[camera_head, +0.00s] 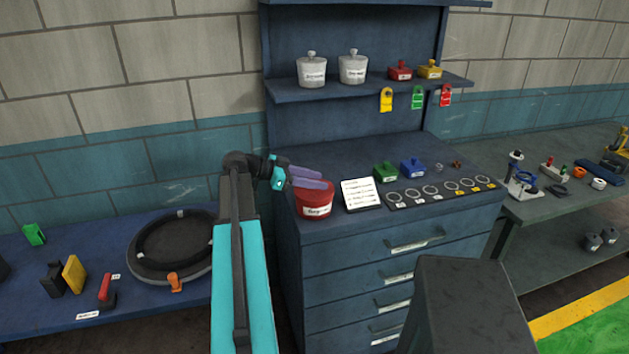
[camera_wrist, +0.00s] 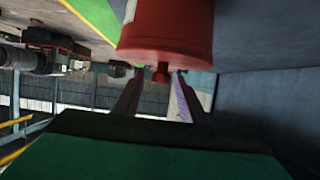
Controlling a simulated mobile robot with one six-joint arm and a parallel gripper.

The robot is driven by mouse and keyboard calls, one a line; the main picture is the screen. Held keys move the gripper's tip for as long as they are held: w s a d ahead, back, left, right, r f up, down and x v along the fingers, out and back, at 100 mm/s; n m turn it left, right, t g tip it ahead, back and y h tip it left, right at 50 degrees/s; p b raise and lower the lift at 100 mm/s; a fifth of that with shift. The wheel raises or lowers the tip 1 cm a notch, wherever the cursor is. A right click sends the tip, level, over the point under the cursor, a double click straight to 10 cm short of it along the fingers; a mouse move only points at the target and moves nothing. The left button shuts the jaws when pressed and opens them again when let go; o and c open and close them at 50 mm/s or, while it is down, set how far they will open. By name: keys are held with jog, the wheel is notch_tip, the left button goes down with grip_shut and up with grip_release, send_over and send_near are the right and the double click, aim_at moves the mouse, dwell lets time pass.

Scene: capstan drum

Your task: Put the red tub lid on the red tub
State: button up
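The red tub (camera_head: 314,211), with a white label, stands at the front left corner of the blue cabinet top. In the wrist view, which looks upside down, the red tub (camera_wrist: 168,15) fills the upper middle. The red tub lid (camera_wrist: 165,48) appears to sit on its mouth, with its small knob toward my fingers. My gripper (camera_head: 309,179) is just above the tub in the head view and hides part of its top. In the wrist view my gripper (camera_wrist: 160,76) is open, a finger either side of the knob, with visible gaps.
A white written card (camera_head: 360,194) lies right of the tub, with green (camera_head: 385,172) and blue (camera_head: 413,167) blocks beyond. Two lidded white pots (camera_head: 312,72) stand on the shelf above. A lower blue bench (camera_head: 60,225) with a round black tray is at left.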

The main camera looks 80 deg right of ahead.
jog(key=shift+r, duration=0.1)
jog(key=b+v, duration=0.4)
jog(key=v, duration=0.8)
dwell(0.9)
